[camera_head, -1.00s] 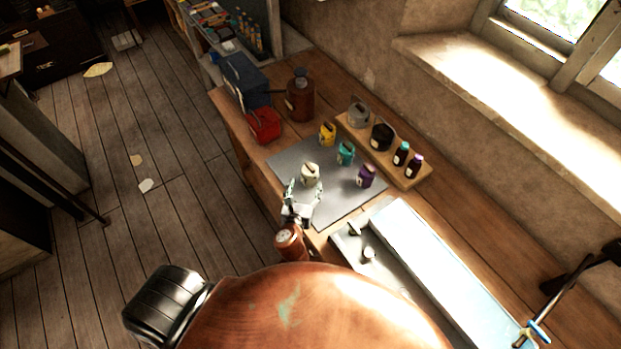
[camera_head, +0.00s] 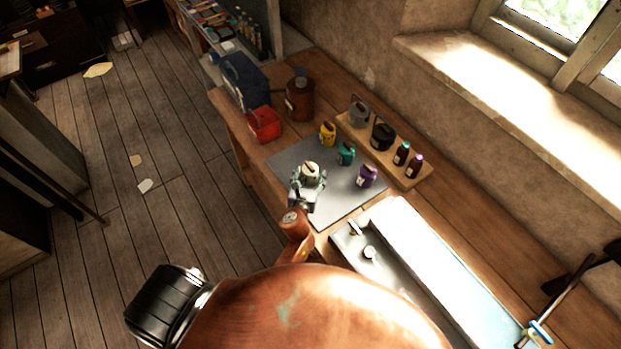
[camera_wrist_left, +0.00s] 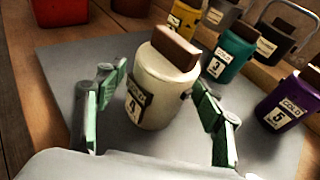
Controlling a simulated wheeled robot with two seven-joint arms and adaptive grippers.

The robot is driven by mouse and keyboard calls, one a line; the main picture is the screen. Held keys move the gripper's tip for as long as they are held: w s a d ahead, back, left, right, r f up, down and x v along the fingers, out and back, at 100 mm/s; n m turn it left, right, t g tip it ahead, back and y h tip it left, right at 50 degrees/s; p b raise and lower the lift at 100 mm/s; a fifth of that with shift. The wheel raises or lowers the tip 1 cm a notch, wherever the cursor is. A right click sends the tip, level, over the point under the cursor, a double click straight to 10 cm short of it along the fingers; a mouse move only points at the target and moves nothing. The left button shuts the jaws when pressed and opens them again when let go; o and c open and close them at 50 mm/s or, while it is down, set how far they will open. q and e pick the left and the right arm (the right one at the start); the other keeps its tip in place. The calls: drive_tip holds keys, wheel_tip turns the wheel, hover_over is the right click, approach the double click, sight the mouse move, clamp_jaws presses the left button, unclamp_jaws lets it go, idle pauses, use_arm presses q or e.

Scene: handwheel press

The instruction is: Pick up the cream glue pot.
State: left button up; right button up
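The cream glue pot (camera_head: 311,169) stands upright on a grey mat (camera_head: 345,205) on the wooden bench. In the left wrist view the cream pot (camera_wrist_left: 165,88) has a brown block-like top and a label on its front. My left gripper (camera_head: 308,182) is open, with its two green-padded fingers (camera_wrist_left: 158,115) on either side of the pot's lower front. Gaps show between the pads and the pot. My right gripper is not in view.
A teal pot (camera_head: 346,154), a purple pot (camera_head: 366,177) and a yellow pot (camera_head: 327,134) stand close by. A wooden rack (camera_head: 411,180) with several containers is behind them. A white-topped tray (camera_head: 425,245) lies to the right. A red container (camera_head: 264,125) is at the left.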

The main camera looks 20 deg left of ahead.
use_arm(q)
drive_tip(key=c, duration=1.4)
drive_tip(key=shift+c, duration=0.4)
drive_tip(key=shift+r, duration=0.15)
